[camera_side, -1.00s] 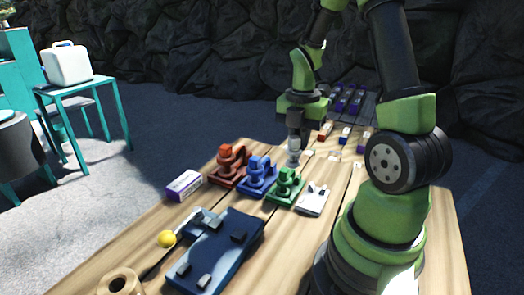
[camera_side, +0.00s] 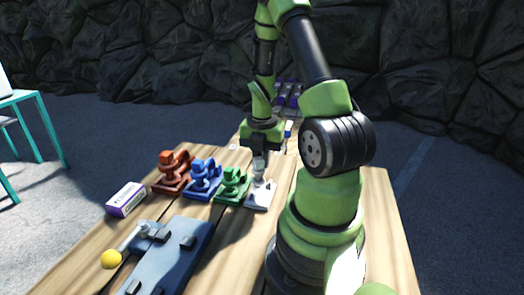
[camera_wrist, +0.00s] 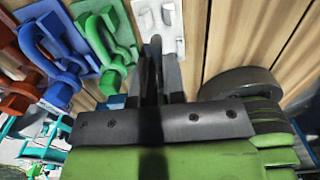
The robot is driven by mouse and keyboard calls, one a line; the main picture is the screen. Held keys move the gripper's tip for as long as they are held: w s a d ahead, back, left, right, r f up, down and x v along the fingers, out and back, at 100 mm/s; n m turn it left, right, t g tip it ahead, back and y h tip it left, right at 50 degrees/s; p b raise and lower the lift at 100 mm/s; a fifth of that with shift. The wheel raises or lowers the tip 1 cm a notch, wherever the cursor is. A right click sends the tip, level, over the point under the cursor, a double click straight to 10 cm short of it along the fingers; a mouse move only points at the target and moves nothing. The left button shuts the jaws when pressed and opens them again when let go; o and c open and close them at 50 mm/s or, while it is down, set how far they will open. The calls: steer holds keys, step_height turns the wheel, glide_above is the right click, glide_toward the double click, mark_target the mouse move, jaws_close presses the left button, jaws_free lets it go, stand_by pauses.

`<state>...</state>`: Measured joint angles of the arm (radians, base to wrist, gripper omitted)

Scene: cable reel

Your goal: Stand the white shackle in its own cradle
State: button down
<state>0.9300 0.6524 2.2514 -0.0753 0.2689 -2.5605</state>
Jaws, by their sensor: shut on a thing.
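My gripper (camera_side: 259,158) is shut on the white shackle (camera_side: 259,172), which hangs below the fingers. The shackle is at or just above the white cradle (camera_side: 258,199), the rightmost of the row. I cannot tell whether the two touch. In the wrist view the white cradle (camera_wrist: 168,12) lies beyond the tips of my gripper (camera_wrist: 158,45). The shackle is hard to make out there.
Left of the white cradle stand green (camera_side: 232,183), blue (camera_side: 204,177) and red (camera_side: 171,170) shackles in their cradles.

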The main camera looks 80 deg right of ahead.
steer(key=shift+f, duration=2.15)
steer(key=shift+f, duration=0.4)
steer(key=c, duration=1.1)
jaws_free()
step_height(320, 180, up, 10)
steer(key=shift+r, duration=0.1)
steer(key=w+a+r+m+t+h, duration=0.1)
steer(key=w+a+r+m+t, duration=0.1)
steer(key=w+a+r+m, duration=0.35)
steer(key=s+a+r+m+t+y, duration=0.1)
steer(key=s+a+r+m, duration=0.1)
steer(key=a+r+m, duration=0.2)
steer(key=s+a+r+m+t+y, duration=0.1)
steer(key=s+a+r+m+t, duration=0.1)
steer(key=a+r+m, duration=0.2)
steer(key=s+a+r+m+t+y, duration=0.1)
steer(key=a+r+m, duration=0.3)
steer(key=a+m, duration=0.4)
steer(key=shift+s+a+r+m+t, duration=0.1)
steer(key=shift+s+a+m+t, duration=0.15)
steer(key=shift+s+a+t, duration=0.3)
